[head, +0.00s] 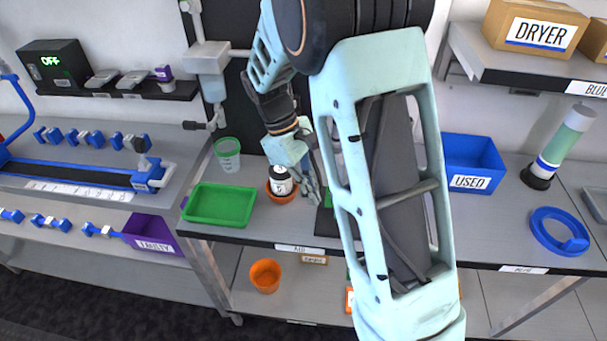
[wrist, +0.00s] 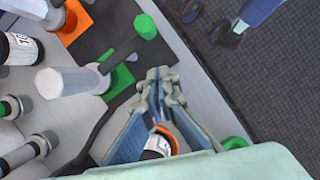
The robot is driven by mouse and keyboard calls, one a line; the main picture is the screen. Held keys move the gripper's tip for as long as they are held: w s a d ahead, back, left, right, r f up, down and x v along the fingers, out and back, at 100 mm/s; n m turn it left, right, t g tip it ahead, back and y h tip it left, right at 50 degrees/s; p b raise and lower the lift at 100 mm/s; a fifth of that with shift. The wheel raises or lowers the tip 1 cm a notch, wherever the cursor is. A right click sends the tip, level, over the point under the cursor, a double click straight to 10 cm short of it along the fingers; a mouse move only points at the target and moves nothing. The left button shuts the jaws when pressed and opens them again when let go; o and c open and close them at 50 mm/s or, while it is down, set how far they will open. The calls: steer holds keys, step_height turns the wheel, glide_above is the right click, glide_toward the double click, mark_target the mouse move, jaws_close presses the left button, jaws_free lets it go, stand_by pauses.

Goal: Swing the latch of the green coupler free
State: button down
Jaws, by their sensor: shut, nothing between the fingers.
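My gripper (head: 315,192) is shut and empty above the middle of the bench; my arm covers much of the area behind it in the head view. In the wrist view my gripper (wrist: 160,82) has its fingertips together. The fingertips look apart from both. I cannot tell which green part is the coupler or where its latch lies.
A green tray (head: 220,205) and a black jar with a white label (head: 281,181) stand left of my gripper. A pale hexagonal-ended cylinder (wrist: 70,82) lies close by in the wrist view. A blue bin (head: 472,160) and blue ring (head: 558,232) are at right.

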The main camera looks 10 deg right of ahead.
steer(key=shift+s+d+r, duration=0.2)
steer(key=shift+s+d, duration=0.95)
steer(key=shift+d, duration=0.25)
